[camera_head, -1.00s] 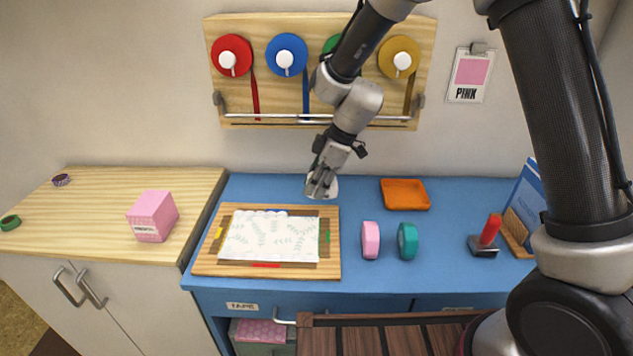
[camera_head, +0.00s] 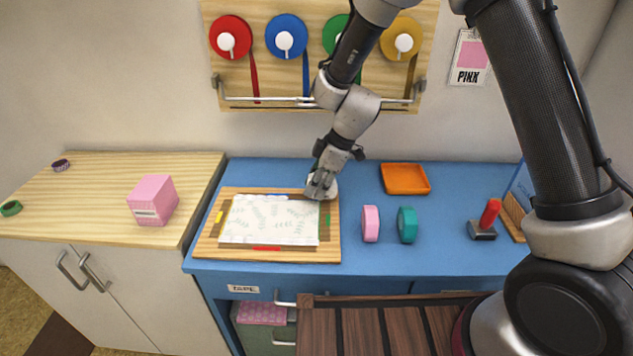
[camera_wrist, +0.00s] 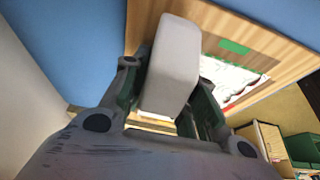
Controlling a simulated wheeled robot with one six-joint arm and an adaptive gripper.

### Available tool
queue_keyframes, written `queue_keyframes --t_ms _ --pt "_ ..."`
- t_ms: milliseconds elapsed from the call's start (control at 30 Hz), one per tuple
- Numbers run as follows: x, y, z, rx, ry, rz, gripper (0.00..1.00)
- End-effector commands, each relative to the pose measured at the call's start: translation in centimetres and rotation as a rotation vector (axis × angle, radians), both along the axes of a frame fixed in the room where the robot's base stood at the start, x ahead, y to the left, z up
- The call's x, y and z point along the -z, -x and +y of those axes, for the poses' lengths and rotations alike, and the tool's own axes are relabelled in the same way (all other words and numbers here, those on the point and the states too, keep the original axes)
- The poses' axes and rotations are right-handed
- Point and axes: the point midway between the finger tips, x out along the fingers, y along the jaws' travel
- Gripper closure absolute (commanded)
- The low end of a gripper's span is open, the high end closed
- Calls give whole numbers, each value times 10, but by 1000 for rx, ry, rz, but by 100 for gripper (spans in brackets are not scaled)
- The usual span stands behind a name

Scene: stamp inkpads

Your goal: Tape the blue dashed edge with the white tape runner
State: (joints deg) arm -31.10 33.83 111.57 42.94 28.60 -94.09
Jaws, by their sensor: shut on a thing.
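The white tape runner (camera_wrist: 172,65) is between my gripper's fingers in the wrist view. In the head view, my gripper (camera_head: 318,192) is shut on it at the far right corner of the wooden board (camera_head: 210,252). I cannot tell whether the runner touches the board. A white sheet with pale green leaf print (camera_head: 270,222) lies flat on the board. The board has a yellow mark (camera_head: 220,216) at left, a red mark (camera_head: 266,248) in front and a green mark (camera_head: 327,219) at right.
A pink roll (camera_head: 370,223) and a teal roll (camera_head: 407,225) stand right of the board. An orange tray (camera_head: 404,179) lies behind them, and a red-handled stamp (camera_head: 486,222) is farther right. A pink box (camera_head: 152,200) stands on the left wooden counter.

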Motion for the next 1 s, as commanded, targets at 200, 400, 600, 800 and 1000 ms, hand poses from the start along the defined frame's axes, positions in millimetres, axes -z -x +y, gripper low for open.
queue_keyframes --t_ms 200,400,600,800,1000 --pt "0 0 0 0 0 0 91" --pt "3 0 0 1 0 0 91" --pt "6 0 0 2 -1 1 91" --pt "8 0 0 1 -1 0 91" --pt "12 0 0 0 -1 1 91"
